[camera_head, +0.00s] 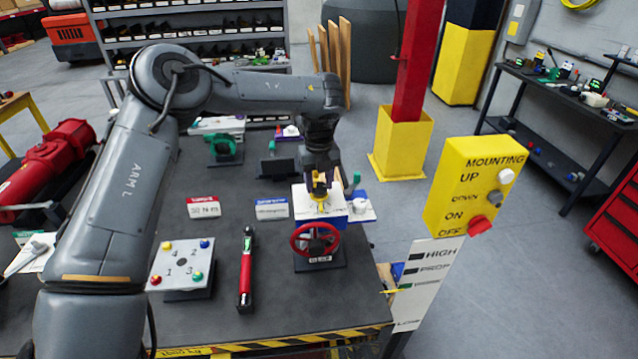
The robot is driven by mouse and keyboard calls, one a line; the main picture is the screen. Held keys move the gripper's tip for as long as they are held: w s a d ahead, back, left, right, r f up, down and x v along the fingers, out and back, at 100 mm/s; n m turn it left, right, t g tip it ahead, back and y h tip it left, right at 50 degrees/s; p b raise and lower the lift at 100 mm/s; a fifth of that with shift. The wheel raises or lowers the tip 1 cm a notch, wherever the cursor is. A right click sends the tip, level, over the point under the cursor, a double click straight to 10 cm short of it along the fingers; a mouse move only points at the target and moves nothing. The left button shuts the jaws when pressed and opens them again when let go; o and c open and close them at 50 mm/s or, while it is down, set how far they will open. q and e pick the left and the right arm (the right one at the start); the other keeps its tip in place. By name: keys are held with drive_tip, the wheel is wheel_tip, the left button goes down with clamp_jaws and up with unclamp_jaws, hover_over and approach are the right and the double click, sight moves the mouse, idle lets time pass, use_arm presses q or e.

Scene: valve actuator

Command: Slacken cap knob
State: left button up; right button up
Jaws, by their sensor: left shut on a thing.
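The valve actuator is a white and blue box (338,208) with a red handwheel (315,240) on its front, standing on a dark base on the table. A small yellow cap knob (319,197) sits on top of the box. My left gripper (319,187) points straight down over the box, shut on the yellow knob. The fingers hide part of the knob. My right gripper is not in view.
On the dark table (215,325) stand a plate with coloured knobs (181,264) and a red and black tool (246,270). Two label blocks (203,207) are behind them. A yellow control box (473,190) stands at right.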

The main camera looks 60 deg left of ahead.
sight(319, 186)
use_arm(q)
drive_tip(key=shift+n, duration=0.6)
drive_tip(key=o, duration=1.1)
drive_tip(key=shift+c, duration=0.2)
drive_tip(key=shift+r, duration=0.1)
wheel_tip(319, 186, up, 11)
drive_tip(key=shift+f, duration=0.2)
drive_tip(key=shift+r, duration=0.1)
